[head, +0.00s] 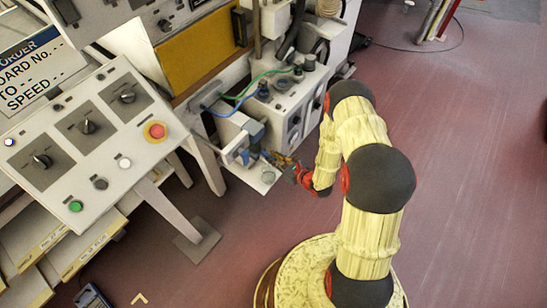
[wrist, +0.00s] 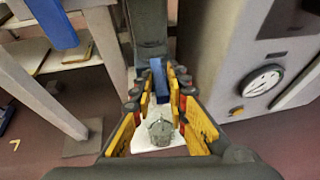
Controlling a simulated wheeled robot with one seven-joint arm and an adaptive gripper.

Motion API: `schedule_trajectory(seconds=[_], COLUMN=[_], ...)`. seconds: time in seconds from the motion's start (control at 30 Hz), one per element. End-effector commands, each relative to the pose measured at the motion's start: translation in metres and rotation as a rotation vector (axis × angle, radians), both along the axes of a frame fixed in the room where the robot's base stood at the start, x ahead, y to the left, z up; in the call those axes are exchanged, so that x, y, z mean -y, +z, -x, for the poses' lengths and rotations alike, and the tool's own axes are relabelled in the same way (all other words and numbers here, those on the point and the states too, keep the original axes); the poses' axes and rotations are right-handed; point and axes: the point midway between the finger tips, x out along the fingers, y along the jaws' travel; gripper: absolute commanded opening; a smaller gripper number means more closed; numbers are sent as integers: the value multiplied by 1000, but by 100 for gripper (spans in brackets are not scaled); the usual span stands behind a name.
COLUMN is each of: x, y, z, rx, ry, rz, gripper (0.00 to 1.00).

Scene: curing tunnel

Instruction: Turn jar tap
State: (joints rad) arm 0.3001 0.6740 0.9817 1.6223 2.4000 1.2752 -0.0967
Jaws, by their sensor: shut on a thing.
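My gripper (wrist: 166,86) is shut on a narrow blue tap handle (wrist: 158,80), which stands upright between the yellow-padded fingertips in the wrist view. A grey upright part of the machine rises behind the handle. A small clear jar (wrist: 160,131) sits on a white ledge (wrist: 143,146), seen between the fingers. In the head view my gripper (head: 284,163) is at the machine's front, beside the grey-white tap housing. The small ledge (head: 257,184) juts out there with the jar (head: 268,176) on it. The fingers and the handle are too small there to make out clearly.
A slanted control panel (head: 85,135) with knobs and a red button (head: 156,131) stands to the left. A grey box with a round dial (wrist: 262,80) is close on the gripper's right. Table legs (wrist: 35,84) stand to its left. Open floor (head: 465,190) lies right.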

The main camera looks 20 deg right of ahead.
Motion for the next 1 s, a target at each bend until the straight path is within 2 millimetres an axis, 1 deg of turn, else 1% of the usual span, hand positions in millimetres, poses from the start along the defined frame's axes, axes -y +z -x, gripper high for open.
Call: schedule_trajectory(seconds=[0.03, 0.3, 0.63, 0.67, 1.0], x=[5, 5, 6, 6, 4], y=[7, 7, 7, 7, 4], z=[-9, -8, -9, -9, -5], rx=[18, 20, 21, 21, 12], ry=[-25, -69, -74, -74, -68], rz=[4, 4, 3, 3, 2], gripper=[0, 0, 0, 17, 37])
